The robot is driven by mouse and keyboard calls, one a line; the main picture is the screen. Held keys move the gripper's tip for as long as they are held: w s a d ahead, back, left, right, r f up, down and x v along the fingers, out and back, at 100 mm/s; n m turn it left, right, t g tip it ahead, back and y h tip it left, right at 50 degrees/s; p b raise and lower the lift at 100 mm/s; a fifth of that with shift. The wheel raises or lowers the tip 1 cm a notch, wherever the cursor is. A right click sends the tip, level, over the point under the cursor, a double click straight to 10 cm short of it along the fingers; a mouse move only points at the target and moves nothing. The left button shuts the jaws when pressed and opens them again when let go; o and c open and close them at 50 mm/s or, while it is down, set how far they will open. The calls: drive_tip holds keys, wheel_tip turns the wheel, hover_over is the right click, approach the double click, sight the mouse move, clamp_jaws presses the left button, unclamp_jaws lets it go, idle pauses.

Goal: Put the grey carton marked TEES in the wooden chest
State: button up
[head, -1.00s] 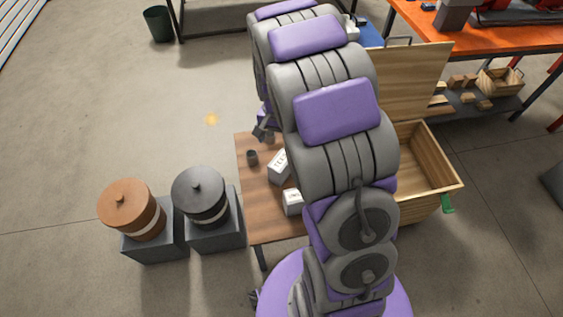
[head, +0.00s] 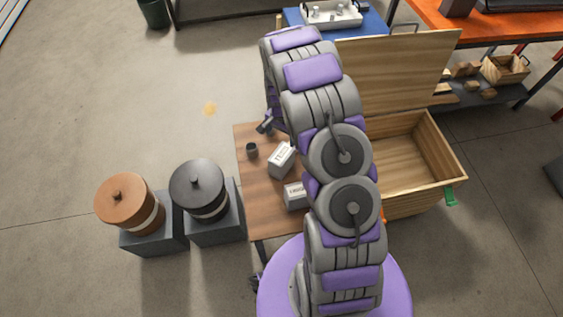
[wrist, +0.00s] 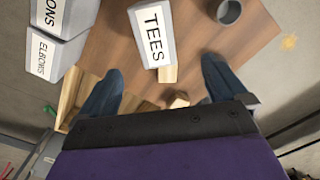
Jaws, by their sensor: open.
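The grey carton marked TEES (wrist: 152,34) stands on the brown table, its white label facing up in the wrist view. In the head view this carton (head: 282,160) is near the table's middle, beside a small dark cup (head: 251,150). My gripper (wrist: 160,66) is open and empty, its two fingers apart below the carton in the wrist picture, not around it. In the head view the gripper (head: 266,125) shows partly at the table's far edge. The wooden chest (head: 436,190) stands open to the right of my arm, its lid raised; its left part is hidden.
Other grey cartons (wrist: 52,55) lie left of the TEES carton in the wrist view, one marked ELBOWS. Two lidded pots, copper (head: 128,205) and black (head: 198,190), stand on grey blocks left of the table (head: 270,222). An orange bench (head: 500,30) is at the back right.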

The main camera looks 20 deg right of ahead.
sight(282, 153)
wheel_tip(282, 153, down, 7)
drive_tip(key=shift+d+b, duration=0.1)
drive_tip(key=shift+b, duration=0.55)
drive_tip(key=f, duration=0.2)
drive_tip(key=s+f+b, duration=0.1)
drive_tip(key=f, duration=0.1)
drive_tip(key=shift+f+b, duration=0.3)
drive_tip(key=shift+f, duration=0.3)
drive_tip(key=shift+c, duration=0.3)
drive_tip(key=shift+r, duration=0.1)
clamp_jaws()
